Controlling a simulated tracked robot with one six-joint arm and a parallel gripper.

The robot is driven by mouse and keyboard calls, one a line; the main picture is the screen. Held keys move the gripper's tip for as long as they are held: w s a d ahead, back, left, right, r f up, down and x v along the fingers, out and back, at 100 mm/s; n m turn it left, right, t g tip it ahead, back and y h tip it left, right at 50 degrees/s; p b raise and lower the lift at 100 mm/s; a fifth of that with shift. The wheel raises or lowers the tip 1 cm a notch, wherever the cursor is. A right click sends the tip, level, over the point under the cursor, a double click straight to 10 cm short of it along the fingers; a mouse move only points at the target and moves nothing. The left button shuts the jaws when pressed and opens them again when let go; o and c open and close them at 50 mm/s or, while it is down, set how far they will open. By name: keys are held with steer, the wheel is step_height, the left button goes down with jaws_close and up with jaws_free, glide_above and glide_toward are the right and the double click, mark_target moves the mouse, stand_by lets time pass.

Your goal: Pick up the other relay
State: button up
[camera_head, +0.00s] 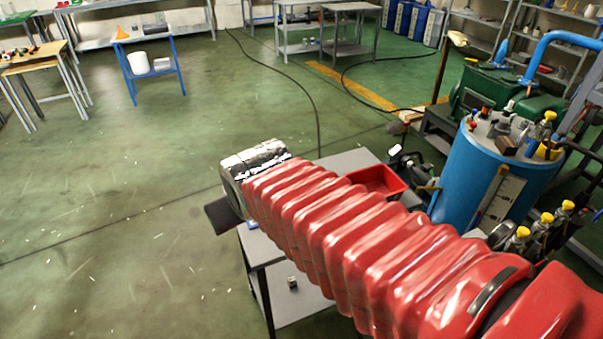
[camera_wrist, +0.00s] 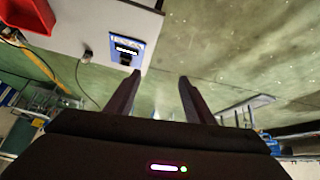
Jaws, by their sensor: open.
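A blue-edged device with a black middle (camera_wrist: 127,48) lies at the table edge, just beyond the left finger. A small dark object (camera_wrist: 88,54) is left of it; I cannot tell what it is. In the head view my red-sleeved arm hides much of the table.
The grey table (camera_head: 345,160) holds a red tray (camera_head: 395,180), which also shows in the wrist view (camera_wrist: 28,14). A blue tank (camera_head: 490,175) with yellow-topped valves stands to the right. Black cables run across the green floor.

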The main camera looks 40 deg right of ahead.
steer(key=w+d+f+m+t+h, duration=0.1)
steer(key=w+d+f+h, duration=0.15)
steer(key=w+d, duration=0.55)
steer(key=w+d+f+m+t+h, duration=0.1)
steer(key=w+d+f, duration=0.4)
steer(key=d, duration=0.6)
steer(key=w+d+f+m+t, duration=0.1)
steer(key=w+d+f+t, duration=0.1)
steer(key=d+f, duration=1)
steer(key=d+t, duration=0.1)
steer(key=d, duration=0.2)
steer(key=shift+w+d+t, duration=0.2)
steer(key=shift+w+t, duration=0.05)
steer(key=shift+t, duration=0.15)
steer(key=shift+x, duration=4.3)
steer(key=shift+w, duration=0.1)
